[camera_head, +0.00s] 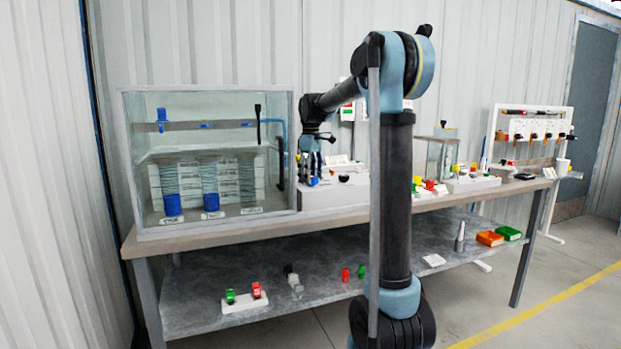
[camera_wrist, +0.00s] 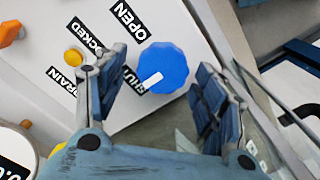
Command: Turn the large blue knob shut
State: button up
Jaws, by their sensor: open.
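The large blue knob (camera_wrist: 164,66) shows in the wrist view on a white panel. It is round with a scalloped edge, and a white pointer mark (camera_wrist: 152,80) on it points down and left, toward the SHUT label (camera_wrist: 132,78), which a finger partly covers. An OPEN label (camera_wrist: 129,20) lies above left of the knob. My gripper (camera_wrist: 157,100) is open, its two fingers on either side below the knob, with nothing held. In the head view my gripper (camera_head: 312,172) hangs over the white box, beside the tank; a small blue spot there may be the knob.
The panel also bears a yellow button (camera_wrist: 74,57), an orange knob (camera_wrist: 10,33) and LOCKED and DRAIN labels. A glass tank (camera_head: 210,165) stands left of my gripper on the table (camera_head: 200,242). Other devices crowd the table to the right.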

jog(key=shift+r, duration=0.15)
notch_tip(320, 180, up, 12)
jog(key=shift+f, duration=0.2)
dwell(0.5)
jog(key=s+d+f+m+t, duration=0.1)
jog(key=s+d+f+m, duration=0.35)
jog(key=s, duration=0.65)
jog(key=s+d+f+m, duration=0.1)
jog(key=s+d+f, duration=0.4)
jog(key=s+f, duration=0.45)
jog(key=s+d+f+m, duration=0.2)
jog(key=s+f, duration=0.8)
jog(key=s+d+f+m+t, duration=0.1)
jog(key=s+f+m, duration=0.2)
jog(key=s+f, duration=0.7)
jog(key=shift+d+m, duration=0.35)
jog(key=shift+f, duration=0.1)
